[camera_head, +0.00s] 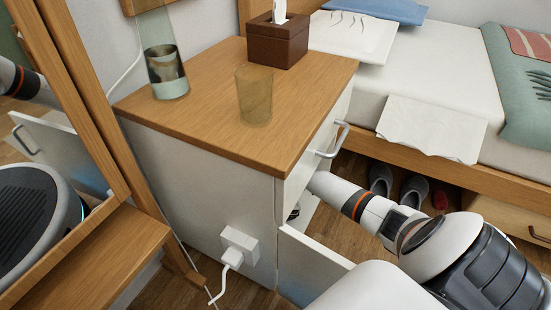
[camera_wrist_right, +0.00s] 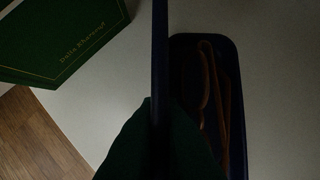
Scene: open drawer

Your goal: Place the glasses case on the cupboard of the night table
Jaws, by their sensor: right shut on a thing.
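The night table has a wooden top (camera_head: 215,110), a closed drawer with a metal handle (camera_head: 330,142), and a cupboard below with its door (camera_head: 310,262) standing open. My right arm (camera_head: 365,210) reaches into the cupboard opening, and its gripper is mostly hidden there in the head view. In the right wrist view, the dark blue glasses case (camera_wrist_right: 236,100) is open, with brown-framed glasses (camera_wrist_right: 218,95) inside and its lid seen edge-on. A dark green cloth-like shape (camera_wrist_right: 150,150) hangs beside it. My right gripper is shut on the case; its fingertips are too dark to make out. My left gripper is not in view.
A tissue box (camera_head: 278,40), a glass (camera_head: 254,95) and a glass vase (camera_head: 165,72) stand on the top. A green book or box (camera_wrist_right: 60,40) lies near the case. A socket with a plug (camera_head: 238,248) is on the side panel. The bed (camera_head: 440,75) is at right.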

